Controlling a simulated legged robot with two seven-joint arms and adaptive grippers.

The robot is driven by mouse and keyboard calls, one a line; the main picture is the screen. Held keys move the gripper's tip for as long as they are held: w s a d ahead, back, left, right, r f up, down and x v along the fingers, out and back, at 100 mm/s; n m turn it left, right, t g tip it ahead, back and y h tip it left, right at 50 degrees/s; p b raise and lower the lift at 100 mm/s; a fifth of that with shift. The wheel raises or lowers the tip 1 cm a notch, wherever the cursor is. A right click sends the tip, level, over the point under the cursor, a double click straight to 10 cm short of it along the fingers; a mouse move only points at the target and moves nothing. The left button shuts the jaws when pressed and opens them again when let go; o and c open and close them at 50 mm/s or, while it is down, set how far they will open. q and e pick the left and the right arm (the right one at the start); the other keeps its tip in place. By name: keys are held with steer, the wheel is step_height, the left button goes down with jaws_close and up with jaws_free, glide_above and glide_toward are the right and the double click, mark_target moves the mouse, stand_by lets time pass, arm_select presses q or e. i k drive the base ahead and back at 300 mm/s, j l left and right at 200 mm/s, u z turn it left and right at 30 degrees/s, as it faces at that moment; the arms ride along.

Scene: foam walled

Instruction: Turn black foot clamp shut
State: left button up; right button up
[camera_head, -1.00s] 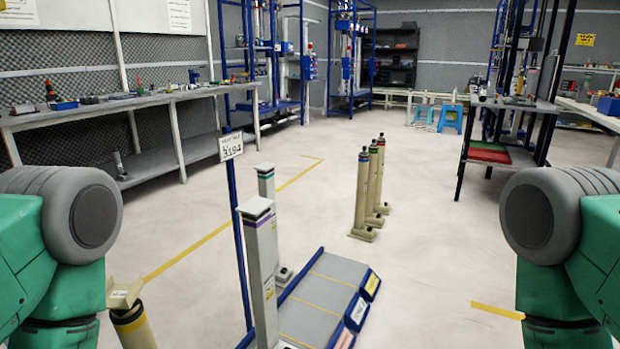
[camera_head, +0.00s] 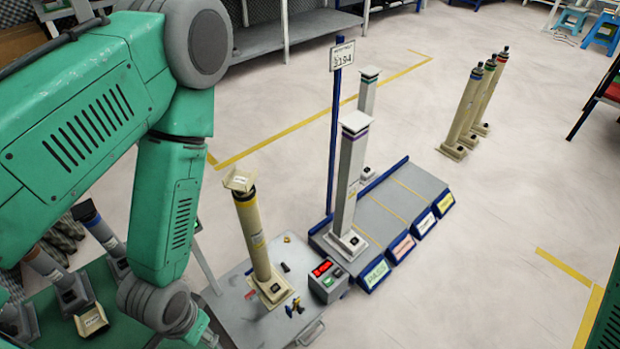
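A tan post (camera_head: 252,235) with a dark band and a light top plate stands upright on a grey board (camera_head: 232,305). Its square foot (camera_head: 274,290) carries a small black part. A small black and yellow piece (camera_head: 296,306), possibly the foot clamp, lies just right of the foot; I cannot tell its position. A dark piece (camera_head: 285,267) sits behind it. My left gripper (camera_head: 208,338) is only partly in view at the bottom, left of the foot and apart from it; its fingers cannot be made out. My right gripper is out of view.
A box with a red display (camera_head: 328,280) stands right of the post. Beyond it is a grey rack (camera_head: 395,205) with two pale posts and a sign (camera_head: 342,56). More tan posts (camera_head: 466,108) stand behind right. Other posts (camera_head: 100,232) stand at left on a green surface.

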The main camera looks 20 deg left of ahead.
mark_target(285, 269)
steer(key=l+u, duration=0.15)
steer(key=u, duration=0.2)
steer(key=k+l+u, duration=0.15)
steer(key=u, duration=0.2)
steer(key=k+l+u, duration=0.1)
steer(key=u, duration=0.2)
steer(key=l+u, duration=0.1)
steer(key=u, duration=0.35)
steer(key=i+l+u, duration=0.1)
steer(key=u, duration=0.35)
steer(key=l+u, duration=0.1)
steer(key=u, duration=0.35)
steer(key=l+u, duration=0.15)
steer(key=u, duration=0.3)
steer(key=k+l+u, duration=0.1)
steer(key=l+u, duration=0.15)
steer(key=l, duration=0.15)
steer(key=k+l+u, duration=0.2)
steer(key=l, duration=0.2)
steer(key=k+l+u, duration=0.1)
steer(key=l+u, duration=0.15)
steer(key=k+l+u, duration=0.2)
steer(key=l, duration=0.25)
steer(key=k+l, duration=0.2)
steer(key=l, duration=0.15)
